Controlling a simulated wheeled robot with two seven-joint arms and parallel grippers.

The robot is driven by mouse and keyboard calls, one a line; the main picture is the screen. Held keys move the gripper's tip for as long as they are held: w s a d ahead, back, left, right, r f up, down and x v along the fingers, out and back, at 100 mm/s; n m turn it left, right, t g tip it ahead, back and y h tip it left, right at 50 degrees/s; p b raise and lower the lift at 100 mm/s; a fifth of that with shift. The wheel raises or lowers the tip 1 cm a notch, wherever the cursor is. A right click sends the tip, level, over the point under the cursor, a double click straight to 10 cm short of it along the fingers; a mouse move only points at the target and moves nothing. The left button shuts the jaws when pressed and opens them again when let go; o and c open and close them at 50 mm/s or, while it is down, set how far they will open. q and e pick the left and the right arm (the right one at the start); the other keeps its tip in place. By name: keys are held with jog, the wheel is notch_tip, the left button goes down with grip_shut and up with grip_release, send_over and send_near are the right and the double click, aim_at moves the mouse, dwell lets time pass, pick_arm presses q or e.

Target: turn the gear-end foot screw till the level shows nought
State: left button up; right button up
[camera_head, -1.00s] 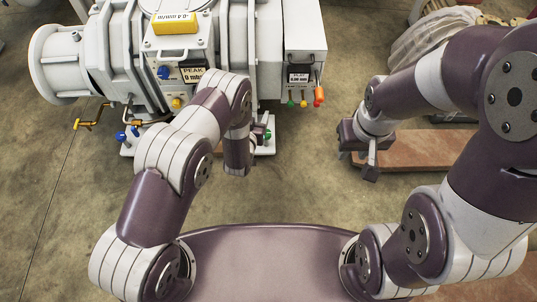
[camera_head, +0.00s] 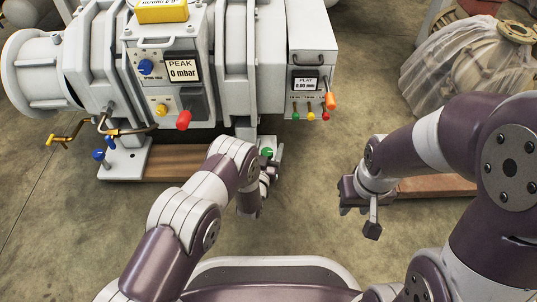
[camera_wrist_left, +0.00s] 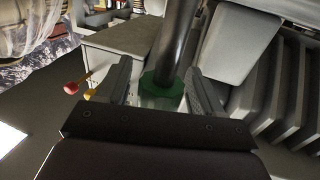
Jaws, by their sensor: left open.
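A green-collared foot screw (camera_head: 267,152) stands at the pump's right end, partly hidden by my left gripper. In the left wrist view the green collar (camera_wrist_left: 163,84) sits around a dark upright rod, between the two fingers. My left gripper (camera_head: 268,172) is open, one finger each side of the screw; I cannot tell whether they touch it. The yellow level (camera_head: 162,12) rests on top of the pump; its display is cut by the frame's top edge and unreadable. My right gripper (camera_head: 358,208) is open and empty over the floor.
Blue-topped fittings (camera_head: 98,155) stand at the pump's left foot. Wrapped equipment (camera_head: 455,70) stands right. The floor between is free.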

pick_arm(q)
jog(key=shift+w, duration=0.15)
jog(key=c, duration=1)
jog(key=shift+r+m+h+p, duration=0.1)
jog(key=shift+m+h+p, duration=0.3)
jog(key=shift+h, duration=0.2)
jog(key=shift+m+g+h, duration=0.3)
jog(key=shift+g+h, duration=0.1)
jog(key=shift+h, duration=0.1)
jog(key=m+h, duration=0.1)
jog(key=m+g+h, duration=0.1)
jog(key=h, duration=0.1)
jog(key=shift+d+g, duration=0.2)
jog(key=shift+g, duration=0.1)
jog(key=m+g+h, duration=0.2)
jog(key=shift+s+d+h, duration=0.2)
jog(key=shift+h, duration=0.2)
jog(key=shift+s+d+m+g+h+b, duration=0.15)
jog(key=shift+m+g+h+b, duration=0.2)
jog(key=shift+m+g+h, duration=0.75)
